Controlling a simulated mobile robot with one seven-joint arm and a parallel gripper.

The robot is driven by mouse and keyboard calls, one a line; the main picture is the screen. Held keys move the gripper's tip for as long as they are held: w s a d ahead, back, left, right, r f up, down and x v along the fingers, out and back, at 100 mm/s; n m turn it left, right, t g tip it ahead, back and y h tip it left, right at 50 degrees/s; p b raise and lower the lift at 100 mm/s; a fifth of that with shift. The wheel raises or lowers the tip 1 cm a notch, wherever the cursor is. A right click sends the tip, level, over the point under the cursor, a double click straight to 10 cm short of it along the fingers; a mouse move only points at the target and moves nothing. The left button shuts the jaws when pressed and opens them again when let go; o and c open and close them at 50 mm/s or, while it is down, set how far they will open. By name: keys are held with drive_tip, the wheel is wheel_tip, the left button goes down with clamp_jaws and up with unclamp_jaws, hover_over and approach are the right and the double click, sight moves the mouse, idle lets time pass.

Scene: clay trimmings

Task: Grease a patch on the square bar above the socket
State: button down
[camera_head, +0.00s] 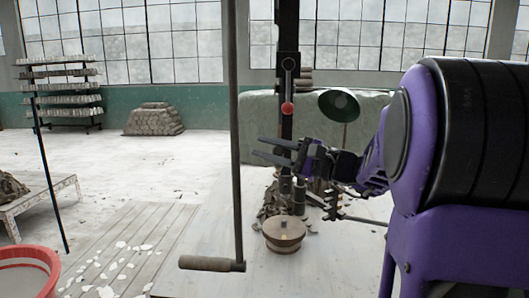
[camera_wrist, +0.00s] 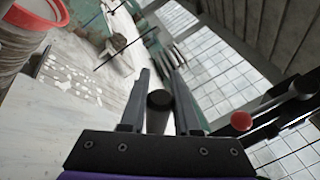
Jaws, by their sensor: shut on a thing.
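A dark upright bar (camera_head: 287,40), seemingly the square bar, rises behind my gripper in the head view. It carries a lever with a red knob (camera_head: 287,108), which also shows at right in the wrist view (camera_wrist: 240,121). My gripper (camera_head: 262,148) points left across the front of the bar. In the wrist view its fingers (camera_wrist: 160,78) flank a dark round-ended cylinder (camera_wrist: 158,100), and they are shut on it. I cannot tell what the cylinder is. A short grey cylinder (camera_head: 299,192) stands below, perhaps the socket, partly hidden. I cannot see grease on the bar.
A long rod with a wooden crank handle (camera_head: 207,263) hangs in the foreground, left of my gripper. A round wooden tub (camera_head: 284,234) sits on the pale platform. A green lamp shade (camera_head: 339,105) is at right. A red bucket (camera_head: 30,257) stands at far left. Trimmings litter the floor.

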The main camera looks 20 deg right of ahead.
drive_tip(key=shift+w+d+p, duration=0.3)
drive_tip(key=shift+w+d, duration=0.05)
drive_tip(key=shift+w, duration=0.45)
drive_tip(key=shift+w+d+p, duration=0.25)
drive_tip(key=shift+w+d, duration=0.05)
drive_tip(key=shift+w, duration=0.5)
drive_tip(key=shift+w+d+p, duration=0.3)
drive_tip(key=shift+w+d, duration=0.05)
drive_tip(key=shift+w, duration=0.45)
drive_tip(key=shift+w+d+f, duration=0.1)
drive_tip(key=shift+w+d, duration=0.2)
drive_tip(key=shift+w, duration=0.4)
